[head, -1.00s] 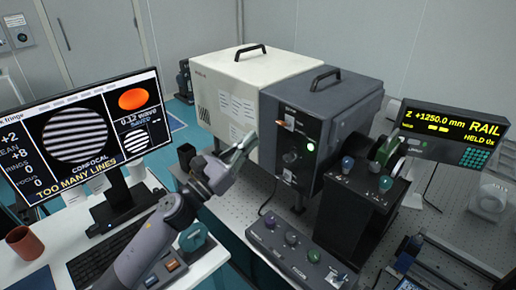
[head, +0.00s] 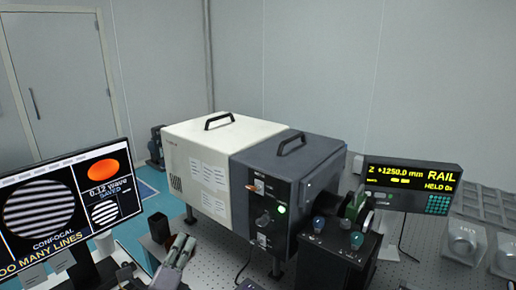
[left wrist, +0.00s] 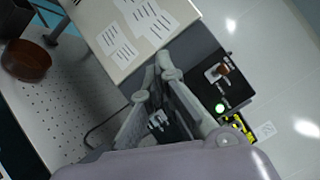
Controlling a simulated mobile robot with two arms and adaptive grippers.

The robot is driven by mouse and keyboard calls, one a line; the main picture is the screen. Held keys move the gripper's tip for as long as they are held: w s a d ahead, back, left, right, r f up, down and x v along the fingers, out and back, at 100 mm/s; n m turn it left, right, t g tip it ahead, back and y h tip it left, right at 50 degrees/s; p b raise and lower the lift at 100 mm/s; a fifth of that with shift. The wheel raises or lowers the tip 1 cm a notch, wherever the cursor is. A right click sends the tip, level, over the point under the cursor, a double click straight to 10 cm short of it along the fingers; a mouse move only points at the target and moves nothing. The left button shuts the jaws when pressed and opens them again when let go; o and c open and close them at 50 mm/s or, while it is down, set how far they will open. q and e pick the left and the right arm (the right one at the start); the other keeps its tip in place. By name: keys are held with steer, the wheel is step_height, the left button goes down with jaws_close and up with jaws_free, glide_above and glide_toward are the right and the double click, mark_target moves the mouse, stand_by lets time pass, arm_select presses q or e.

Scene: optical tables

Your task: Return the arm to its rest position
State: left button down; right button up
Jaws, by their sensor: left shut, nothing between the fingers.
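My left gripper (head: 183,246) is low in the head view, left of the cream and dark grey instrument box and apart from it. Its grey fingers are shut with nothing between them. In the left wrist view the fingertips (left wrist: 163,66) meet in front of the box's lower edge. My left forearm is mostly cut off by the bottom of the head view. My right gripper is in neither view.
The instrument box (head: 262,165) has a front panel with a lit green lamp (head: 281,209). A monitor (head: 60,205) stands at left, a rail readout (head: 411,186) at right. The wrist view shows a brown cup (left wrist: 27,62) and perforated table (left wrist: 75,110).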

arm_select(q)
steer(key=s+a+f+n+g+y, duration=0.3)
steer(key=s+f+n+g, duration=0.8)
steer(key=s+f+n, duration=0.75)
steer(key=s+d+f+n+g, duration=0.1)
steer(key=s+f+n+g, duration=0.1)
steer(key=s, duration=0.5)
steer(key=s+d+f+n+g, duration=0.1)
steer(key=s+f+n+g, duration=0.15)
steer(key=s, duration=0.45)
step_height(320, 180, down, 28)
steer(key=s+g, duration=0.2)
steer(key=s+a+f+b, duration=0.1)
steer(key=s+a+f, duration=0.2)
steer(key=s+f, duration=1.1)
steer(key=shift+s+f+m+g+h, duration=0.3)
steer(key=shift+s+f+m+g, duration=0.1)
steer(key=shift+s, duration=0.6)
